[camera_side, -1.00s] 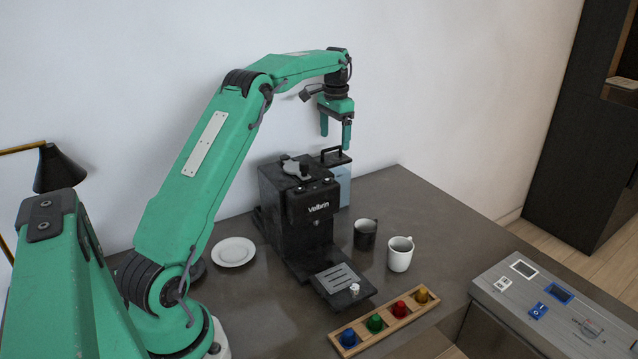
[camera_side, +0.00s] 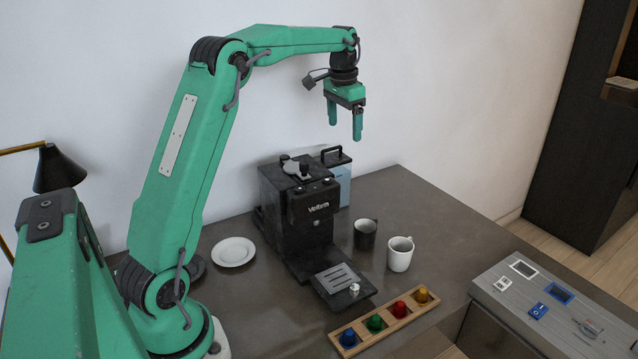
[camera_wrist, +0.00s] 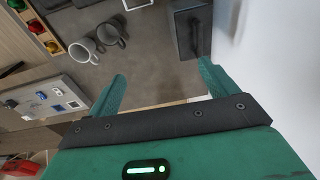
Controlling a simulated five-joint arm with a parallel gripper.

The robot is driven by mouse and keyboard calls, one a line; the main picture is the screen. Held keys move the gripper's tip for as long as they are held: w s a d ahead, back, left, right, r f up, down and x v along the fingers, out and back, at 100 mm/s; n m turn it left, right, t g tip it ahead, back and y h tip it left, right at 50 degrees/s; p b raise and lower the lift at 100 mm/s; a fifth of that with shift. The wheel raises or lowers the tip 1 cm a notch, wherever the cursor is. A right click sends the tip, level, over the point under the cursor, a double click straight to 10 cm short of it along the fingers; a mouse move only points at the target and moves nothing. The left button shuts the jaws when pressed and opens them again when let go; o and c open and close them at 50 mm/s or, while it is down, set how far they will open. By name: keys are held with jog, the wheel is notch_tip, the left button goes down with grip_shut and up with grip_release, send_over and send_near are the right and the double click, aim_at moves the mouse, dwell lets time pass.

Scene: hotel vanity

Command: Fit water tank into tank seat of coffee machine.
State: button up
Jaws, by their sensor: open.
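The water tank (camera_side: 344,184) is a pale blue box with a black lid and an upright black handle. In the side view it stands upright at the back right of the black coffee machine (camera_side: 307,211), which partly hides it. Its dark lid (camera_wrist: 181,32) shows at the top of the wrist view. The tank seat cannot be made out, and I cannot tell whether the tank touches the machine. My gripper (camera_side: 345,130) is open and empty, pointing down, above the tank and apart from it. Its two fingers (camera_wrist: 162,72) are spread in the wrist view.
A dark mug (camera_side: 365,235) and a white mug (camera_side: 400,255) stand right of the machine. A wooden rack (camera_side: 372,337) holds coloured capsules in front. A white saucer (camera_side: 233,252) lies left. The wall (camera_side: 450,90) is close behind. The counter (camera_side: 430,215) right of the tank is clear.

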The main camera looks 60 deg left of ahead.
jog(key=s+d+r+t, duration=0.1)
jog(key=s+d+r, duration=0.45)
jog(key=d, duration=0.35)
jog(key=s+d+f+t, duration=0.1)
jog(key=s+d+f, duration=0.2)
jog(key=s+d, duration=0.3)
jog(key=s+d+f+t, duration=0.2)
jog(key=s+d+f, duration=0.2)
jog(key=s, duration=1.2)
jog(key=d, duration=0.3)
jog(key=shift+d+t, duration=0.2)
jog(key=shift+t, duration=0.1)
jog(key=shift+o, duration=0.6)
jog(key=shift+s+f, duration=0.1)
jog(key=shift+o, duration=1)
